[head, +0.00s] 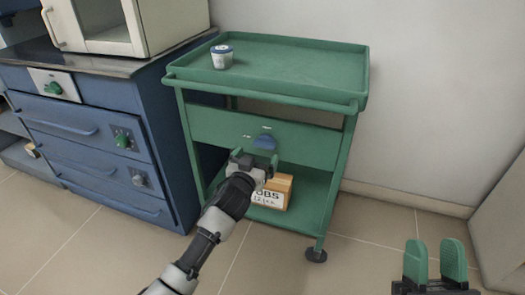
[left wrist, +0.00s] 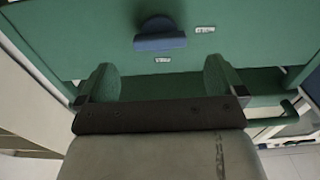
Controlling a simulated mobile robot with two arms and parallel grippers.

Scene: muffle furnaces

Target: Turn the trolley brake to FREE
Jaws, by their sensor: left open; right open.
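The green trolley (head: 300,65) stands against the wall, with a flat front panel (head: 310,143). A blue brake knob (head: 265,141) sits on that panel; it also shows in the left wrist view (left wrist: 160,42) with its bar lying across the picture. Two small white labels (left wrist: 205,29) are near it, one beyond the bar's end and one beside its middle; their words are too small to read. My left gripper (head: 254,157) is open and empty just in front of the knob, its fingers apart and not touching it. My right gripper (head: 435,262) is open and empty at the lower right, away from the trolley.
A blue cabinet (head: 165,140) with knobs stands close to the trolley's left, a white furnace (head: 170,22) on top. A small jar (head: 221,57) stands on the trolley's top tray. A cardboard box (head: 276,191) lies on its lower shelf. The floor to the right is clear.

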